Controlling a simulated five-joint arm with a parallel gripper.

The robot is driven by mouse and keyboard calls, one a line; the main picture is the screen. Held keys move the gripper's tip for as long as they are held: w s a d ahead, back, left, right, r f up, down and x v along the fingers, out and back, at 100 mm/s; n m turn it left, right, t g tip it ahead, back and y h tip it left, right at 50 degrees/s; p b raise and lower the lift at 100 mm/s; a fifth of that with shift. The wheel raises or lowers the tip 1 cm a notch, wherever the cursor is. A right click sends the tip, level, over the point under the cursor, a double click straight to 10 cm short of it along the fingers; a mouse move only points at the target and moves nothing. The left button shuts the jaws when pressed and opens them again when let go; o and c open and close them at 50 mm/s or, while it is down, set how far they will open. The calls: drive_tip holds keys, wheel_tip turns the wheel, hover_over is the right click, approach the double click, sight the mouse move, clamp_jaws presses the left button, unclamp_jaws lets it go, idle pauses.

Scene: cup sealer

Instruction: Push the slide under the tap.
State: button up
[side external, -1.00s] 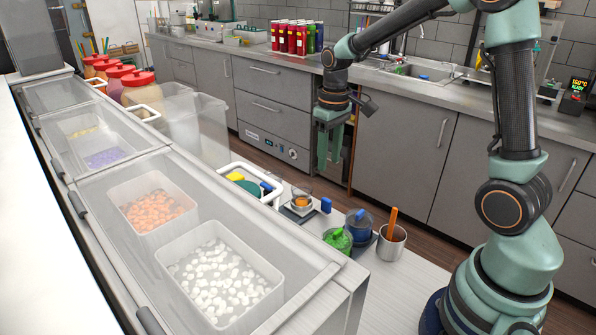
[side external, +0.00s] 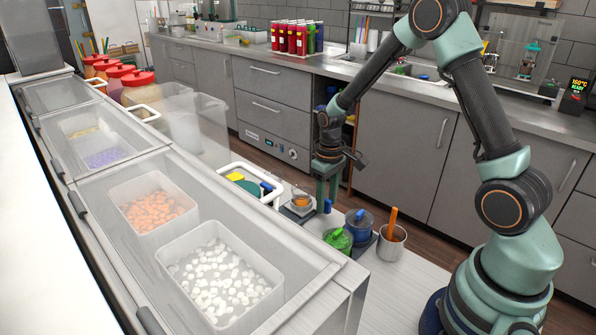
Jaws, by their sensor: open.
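A small dark slide-like plate (side external: 297,211) lies on the low light-coloured worktop. A clear cup (side external: 301,201) with something orange in it stands on the plate. A blue upright handle (side external: 327,206) is at the plate's right side. My gripper (side external: 326,197) points straight down just above and around the top of this handle, with its green fingers apart. I cannot tell whether a finger touches the handle. No tap can be made out clearly over the plate.
A white tray (side external: 226,169) with a yellow sponge lies left of the plate. A green-lidded jar (side external: 339,239), a blue jar (side external: 361,225) and a metal pot (side external: 391,245) stand to the right. The glass-covered food counter (side external: 165,163) borders the left. The worktop's front right is clear.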

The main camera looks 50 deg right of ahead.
drive_tip(key=shift+f, duration=0.2)
clamp_jaws()
idle(1.4)
